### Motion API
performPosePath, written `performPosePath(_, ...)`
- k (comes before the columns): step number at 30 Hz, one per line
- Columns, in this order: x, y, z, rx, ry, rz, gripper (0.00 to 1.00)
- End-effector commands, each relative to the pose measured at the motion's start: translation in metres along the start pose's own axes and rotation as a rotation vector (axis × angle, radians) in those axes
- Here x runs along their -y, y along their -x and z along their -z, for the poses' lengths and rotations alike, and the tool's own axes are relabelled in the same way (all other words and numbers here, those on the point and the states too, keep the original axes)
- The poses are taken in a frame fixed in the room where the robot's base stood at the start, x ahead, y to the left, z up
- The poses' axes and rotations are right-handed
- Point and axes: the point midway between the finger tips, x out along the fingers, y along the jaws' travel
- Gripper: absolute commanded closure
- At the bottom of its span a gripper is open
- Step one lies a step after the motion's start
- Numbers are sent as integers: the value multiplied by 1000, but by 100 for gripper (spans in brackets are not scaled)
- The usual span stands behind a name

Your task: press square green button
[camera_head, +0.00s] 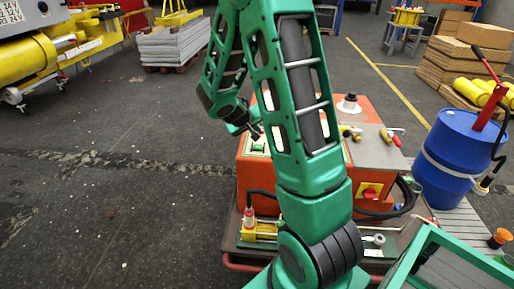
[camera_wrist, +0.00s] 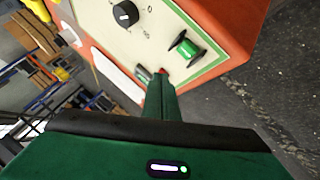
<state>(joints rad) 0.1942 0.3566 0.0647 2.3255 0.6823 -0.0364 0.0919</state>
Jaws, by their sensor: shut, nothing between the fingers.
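The orange machine (camera_head: 365,185) has a cream control panel (camera_wrist: 95,22) with a green border, seen close in the wrist view. A green button-like part (camera_wrist: 186,49) between two black end pieces sits on the panel, right of my fingertips. I cannot tell whether it is the square green button. A small red part (camera_wrist: 162,71) and a dark part (camera_wrist: 144,74) show by the fingertips. My gripper (camera_wrist: 161,82) is shut and empty, its tip at or just above the panel edge; contact cannot be told. In the head view my gripper (camera_head: 255,133) is over the machine's left side.
A black knob (camera_wrist: 125,14) is on the panel. On the machine lie tools (camera_head: 388,134) and a red-yellow switch (camera_head: 370,190). A blue drum (camera_head: 450,160) stands right. The floor left of the machine is open.

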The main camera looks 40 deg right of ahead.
Motion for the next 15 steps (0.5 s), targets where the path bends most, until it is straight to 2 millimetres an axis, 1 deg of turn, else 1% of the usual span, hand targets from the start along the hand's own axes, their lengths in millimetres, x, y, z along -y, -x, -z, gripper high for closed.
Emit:
performPosePath(1, 4, -5, -4, 3, 1, 0, 100)
performPosePath(6, 14, -19, -15, 3, 2, 1, 100)
performPosePath(15, 24, -32, -24, 0, 0, 1, 100)
